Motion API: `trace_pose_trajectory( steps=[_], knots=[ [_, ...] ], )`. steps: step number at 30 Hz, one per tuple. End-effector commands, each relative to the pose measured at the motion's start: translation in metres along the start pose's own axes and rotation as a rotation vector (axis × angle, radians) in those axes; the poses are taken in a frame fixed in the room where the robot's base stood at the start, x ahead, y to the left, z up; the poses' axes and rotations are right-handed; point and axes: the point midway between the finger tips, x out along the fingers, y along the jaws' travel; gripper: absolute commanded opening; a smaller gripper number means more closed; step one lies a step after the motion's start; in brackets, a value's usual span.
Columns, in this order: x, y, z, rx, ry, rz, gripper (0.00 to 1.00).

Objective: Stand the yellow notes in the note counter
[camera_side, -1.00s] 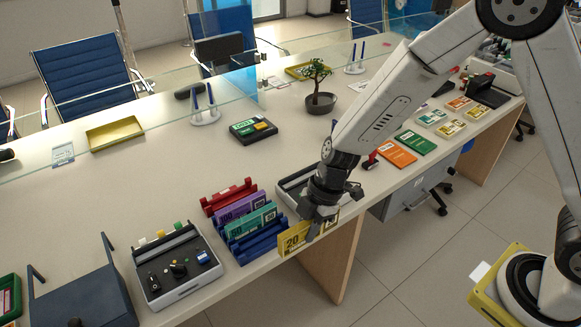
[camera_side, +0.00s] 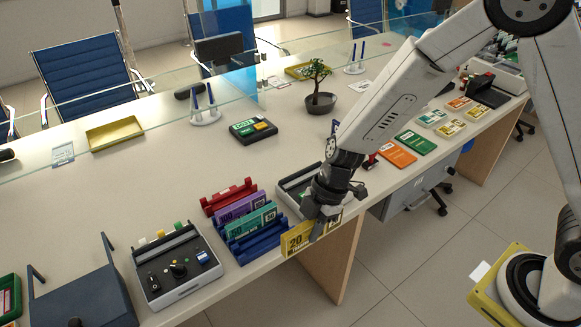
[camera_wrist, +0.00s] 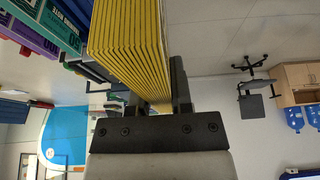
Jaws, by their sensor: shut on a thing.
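The yellow notes (camera_side: 297,238), a thick bundle marked 20, are held on edge by my gripper (camera_side: 318,225) near the counter's front edge. In the wrist view the bundle (camera_wrist: 130,45) runs up between the fingers of my gripper (camera_wrist: 165,92), which is shut on it. A rack with blue (camera_side: 258,243) and red (camera_side: 229,194) slotted parts stands just left of the notes. It holds purple notes (camera_side: 240,207) and green notes (camera_side: 250,221) on edge. I cannot tell whether the yellow notes touch the blue part. No note counter can be named with certainty.
A grey device with knobs (camera_side: 176,268) stands left of the rack, beside a dark blue box (camera_side: 82,297). A grey tray (camera_side: 290,188) lies behind my gripper. Orange (camera_side: 397,154) and green (camera_side: 416,142) packs lie to the right.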

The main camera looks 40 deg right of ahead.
Motion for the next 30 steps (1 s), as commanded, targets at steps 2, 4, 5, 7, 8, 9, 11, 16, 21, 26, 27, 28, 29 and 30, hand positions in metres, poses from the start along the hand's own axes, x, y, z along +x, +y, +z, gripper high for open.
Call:
trace_pose_trajectory(
  steps=[2,4,5,7,8,9,11,16,21,26,27,28,29,30],
  knots=[
    [0.0,0.006,0.001,0.001,0.0,0.001,0.0],
    [0.0,0.013,0.001,0.0,0.0,0.002,0.0],
    [0.0,0.016,0.002,-0.001,0.0,0.001,0.0],
    [0.0,0.025,0.003,-0.001,0.0,0.0,0.0],
    [0.0,0.031,0.004,-0.001,0.0,0.002,0.0],
    [0.0,0.037,0.005,-0.002,0.0,0.001,0.0],
    [-0.001,0.048,0.007,-0.003,0.0,0.001,0.0],
    [-0.002,0.082,0.017,-0.005,0.0,-0.001,0.0],
    [-0.005,0.114,0.032,-0.009,-0.001,-0.003,0.0],
    [-0.008,0.142,0.048,-0.01,0.0,-0.004,0.0],
    [-0.009,0.148,0.053,-0.011,-0.001,-0.004,0.0],
    [-0.01,0.153,0.057,-0.012,-0.001,-0.004,0.0],
    [-0.011,0.158,0.06,-0.011,-0.001,-0.004,0.0],
    [-0.012,0.165,0.065,-0.012,-0.001,-0.003,0.0]
  ],
)
